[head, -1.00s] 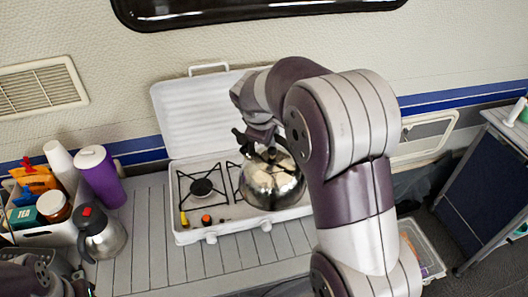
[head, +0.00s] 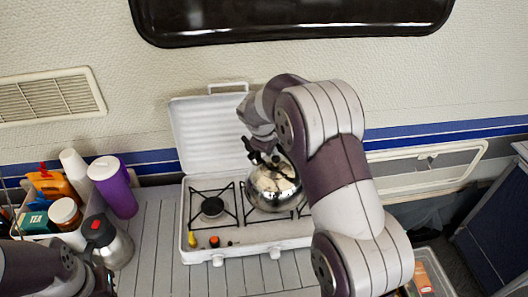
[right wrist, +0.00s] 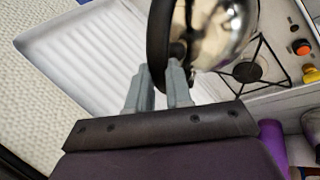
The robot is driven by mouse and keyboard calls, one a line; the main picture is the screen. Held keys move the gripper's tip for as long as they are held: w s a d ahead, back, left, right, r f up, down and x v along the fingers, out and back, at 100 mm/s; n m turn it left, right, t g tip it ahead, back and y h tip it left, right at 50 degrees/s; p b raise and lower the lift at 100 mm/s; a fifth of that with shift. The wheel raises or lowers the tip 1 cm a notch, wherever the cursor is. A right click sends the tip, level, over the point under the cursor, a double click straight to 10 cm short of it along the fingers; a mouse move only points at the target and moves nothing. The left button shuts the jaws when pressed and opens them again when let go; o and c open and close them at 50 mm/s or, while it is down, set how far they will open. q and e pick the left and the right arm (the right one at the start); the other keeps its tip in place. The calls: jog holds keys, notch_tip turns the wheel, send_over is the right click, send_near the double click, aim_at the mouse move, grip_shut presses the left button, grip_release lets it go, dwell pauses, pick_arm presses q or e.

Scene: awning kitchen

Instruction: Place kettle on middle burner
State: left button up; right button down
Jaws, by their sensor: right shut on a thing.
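The shiny steel kettle (head: 273,188) is upright over the middle of the white camping stove (head: 255,240). It also fills the top of the right wrist view (right wrist: 222,30). My right gripper (head: 262,158) is shut on its dark handle (right wrist: 160,40), and its grey fingers (right wrist: 160,78) show in the wrist view. The kettle hides the middle burner, with grate wires showing beside it. I cannot tell whether the kettle's base touches the grate. The left burner (head: 212,207) is bare. My left arm shows at the lower left, but its gripper fingers are not visible.
The stove's open lid (head: 205,135) stands behind it near the wall. A purple tumbler (head: 117,188), a steel jug (head: 108,240) and a filled caddy (head: 52,205) stand to the left. The slatted counter (head: 155,240) between them and the stove is clear.

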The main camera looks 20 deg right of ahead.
aim_at(266, 157)
jog(key=w, duration=0.1)
jog(key=w+f, duration=0.1)
jog(key=w+a+f+p, duration=0.1)
jog(key=w, duration=0.1)
jog(key=shift+a, duration=0.1)
jog(key=shift+a+f, duration=0.15)
notch_tip(266, 157, down, 4)
jog(key=shift+r+p, duration=0.25)
jog(key=shift+p, duration=0.6)
jog(key=shift+f, duration=0.3)
jog(key=c, duration=1)
grip_release()
jog(key=shift+s, duration=0.1)
jog(key=shift+c, duration=0.2)
